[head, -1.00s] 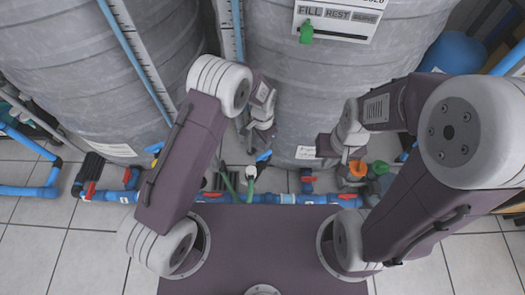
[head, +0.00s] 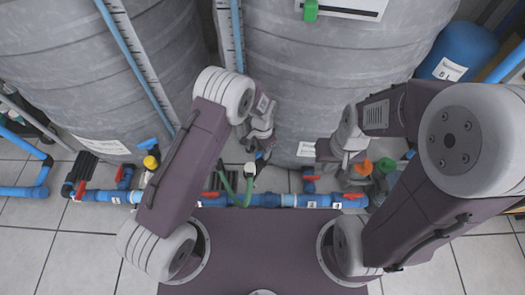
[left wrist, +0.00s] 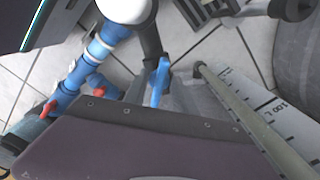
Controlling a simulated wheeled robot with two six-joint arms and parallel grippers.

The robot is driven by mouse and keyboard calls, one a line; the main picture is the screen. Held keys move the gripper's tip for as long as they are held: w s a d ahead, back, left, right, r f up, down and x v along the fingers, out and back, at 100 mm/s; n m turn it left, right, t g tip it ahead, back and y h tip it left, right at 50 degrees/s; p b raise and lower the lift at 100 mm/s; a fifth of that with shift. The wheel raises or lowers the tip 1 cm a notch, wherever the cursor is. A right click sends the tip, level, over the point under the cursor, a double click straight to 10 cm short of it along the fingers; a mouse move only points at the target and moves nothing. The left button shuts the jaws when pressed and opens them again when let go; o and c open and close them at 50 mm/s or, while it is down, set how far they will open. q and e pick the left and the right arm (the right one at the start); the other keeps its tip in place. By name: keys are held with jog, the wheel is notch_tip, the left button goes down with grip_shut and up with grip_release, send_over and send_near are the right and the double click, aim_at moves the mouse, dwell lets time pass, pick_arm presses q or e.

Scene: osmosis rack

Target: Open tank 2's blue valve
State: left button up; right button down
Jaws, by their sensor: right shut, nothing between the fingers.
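Two large grey ribbed tanks stand ahead, one at the left (head: 90,70) and one in the middle (head: 340,90). I cannot read a tank number. A blue lever handle (head: 148,143) with a yellow part under it sits low by the left tank. Another blue handle shows in the left wrist view (left wrist: 160,82), upright beyond the purple body. My left gripper (head: 262,150) hangs low in front of the middle tank, near the pipes. Its fingers are small and partly hidden, so its opening is unclear. My right gripper (head: 352,180) is shut and empty near the orange knob.
A blue pipe (head: 270,200) with several red-handled valves (head: 352,195) runs low along the tanks. A green hose (head: 230,188) rises beside my left gripper. An orange knob (head: 362,167) and a green knob (head: 386,165) sit at the right. Tiled floor is free at the lower left.

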pick_arm(q)
grip_shut()
jog(key=shift+r+n+p, duration=0.2)
jog(key=shift+n+p, duration=0.3)
jog(key=shift+p, duration=0.35)
jog(key=shift+s+n+p, duration=0.1)
jog(key=shift+n+p, duration=0.6)
jog(key=shift+p, duration=0.05)
jog(key=shift+n+p, duration=0.75)
jog(key=shift+n, duration=0.15)
jog(key=shift+d+f+n+p, duration=0.1)
jog(key=shift+n+p, duration=0.3)
jog(key=shift+n, duration=0.2)
jog(key=shift+f+n, duration=0.1)
jog(key=shift+n, duration=0.2)
